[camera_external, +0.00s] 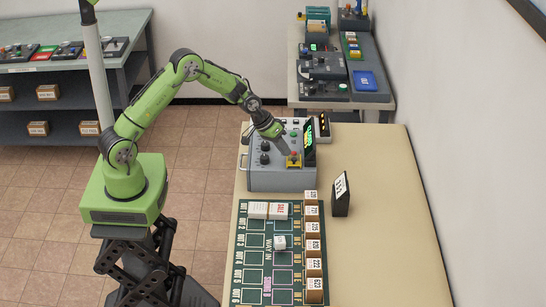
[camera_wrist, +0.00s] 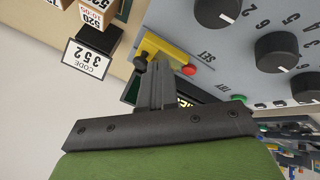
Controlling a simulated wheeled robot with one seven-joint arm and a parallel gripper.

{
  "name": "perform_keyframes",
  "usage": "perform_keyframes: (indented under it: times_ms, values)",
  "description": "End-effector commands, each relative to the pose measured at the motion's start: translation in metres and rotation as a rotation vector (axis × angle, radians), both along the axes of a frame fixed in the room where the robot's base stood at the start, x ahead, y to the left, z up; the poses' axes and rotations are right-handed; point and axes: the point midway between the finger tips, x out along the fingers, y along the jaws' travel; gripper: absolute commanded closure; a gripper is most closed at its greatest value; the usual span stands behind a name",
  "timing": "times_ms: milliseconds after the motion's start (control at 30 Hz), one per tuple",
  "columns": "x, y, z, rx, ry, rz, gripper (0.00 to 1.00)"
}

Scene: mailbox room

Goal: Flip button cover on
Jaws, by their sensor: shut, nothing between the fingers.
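The control box (camera_external: 283,181) stands on the beige table with knobs, buttons and a lit display on its top. A yellow button housing (camera_external: 294,162) with red on it sits at the box's front right; it also shows in the wrist view (camera_wrist: 178,49), with a red button (camera_wrist: 189,70) beside it. I cannot tell how the cover is hinged or tilted. My gripper (camera_external: 284,148) is shut and empty, right at the housing. In the wrist view the closed fingers (camera_wrist: 158,66) overlap the yellow edge and hide part of it; contact is unclear.
Dark knobs (camera_wrist: 276,52) and a green button (camera_wrist: 239,98) are close by. A black stand with a code card (camera_external: 341,194) is to the right. A green sorting board (camera_external: 255,256) with boxes lies in front. The table's right side is clear.

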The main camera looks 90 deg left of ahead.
Motion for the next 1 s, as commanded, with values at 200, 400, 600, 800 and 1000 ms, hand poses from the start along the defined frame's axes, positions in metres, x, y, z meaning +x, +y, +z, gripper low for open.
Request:
perform_keyframes:
  times_ms: [200, 400, 600, 800, 1000]
  values:
    - [0.007, -0.008, -0.002, 0.0, 0.0, 0.0, 1.0]
    - [0.007, -0.008, -0.002, 0.0, 0.0, 0.0, 1.0]
    - [0.012, -0.023, -0.007, 0.001, -0.001, -0.003, 1.0]
    - [0.012, -0.028, -0.006, -0.002, 0.002, -0.001, 1.0]
    - [0.009, -0.025, -0.005, -0.003, 0.004, -0.001, 1.0]
